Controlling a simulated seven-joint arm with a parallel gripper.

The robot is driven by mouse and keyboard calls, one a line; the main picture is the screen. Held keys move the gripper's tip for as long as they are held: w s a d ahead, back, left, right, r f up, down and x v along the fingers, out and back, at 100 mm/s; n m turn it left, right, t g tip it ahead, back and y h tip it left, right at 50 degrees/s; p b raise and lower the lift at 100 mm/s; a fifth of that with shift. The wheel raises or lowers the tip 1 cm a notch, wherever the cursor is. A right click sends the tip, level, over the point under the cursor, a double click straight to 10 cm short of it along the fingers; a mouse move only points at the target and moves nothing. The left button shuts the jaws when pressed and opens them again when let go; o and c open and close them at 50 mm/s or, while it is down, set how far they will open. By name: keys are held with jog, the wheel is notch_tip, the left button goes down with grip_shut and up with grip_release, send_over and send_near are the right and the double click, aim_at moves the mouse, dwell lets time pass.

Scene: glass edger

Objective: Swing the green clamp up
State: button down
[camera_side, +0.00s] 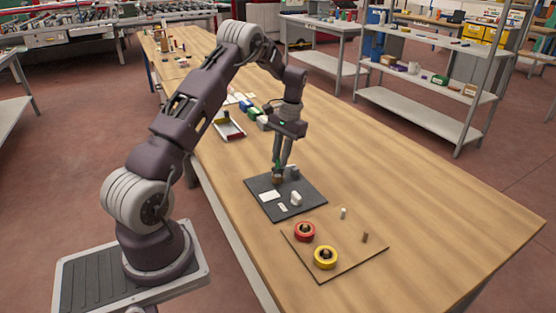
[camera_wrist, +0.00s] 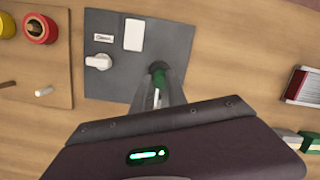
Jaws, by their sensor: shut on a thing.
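The green clamp (camera_wrist: 158,70) is at the lower right part of the dark grey board (camera_wrist: 115,85) in the wrist view, mostly hidden by my fingers. In the side view only a bit of green (camera_side: 277,163) shows between the fingers. My gripper (camera_side: 279,172) points down at the far edge of the board (camera_side: 265,212) and is shut on the clamp. The fingers (camera_wrist: 160,84) also show in the wrist view. The clamp's full shape and tilt are hard to tell.
The board also bears a white knob (camera_side: 296,198), a white plate (camera_side: 269,196) and a small label (camera_side: 283,207). A wooden panel (camera_side: 345,265) with a red spool (camera_side: 305,231), a yellow spool (camera_side: 326,257) and two pegs lies nearby. A shallow tray (camera_side: 229,130) stands behind. The table's right side is clear.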

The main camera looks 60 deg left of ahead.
jog(key=shift+w+r+g, duration=0.45)
jog(key=shift+w+g, duration=0.15)
jog(key=shift+g, duration=0.5)
jog(key=c, duration=1.3)
grip_release()
jog(key=shift+v, duration=3.6)
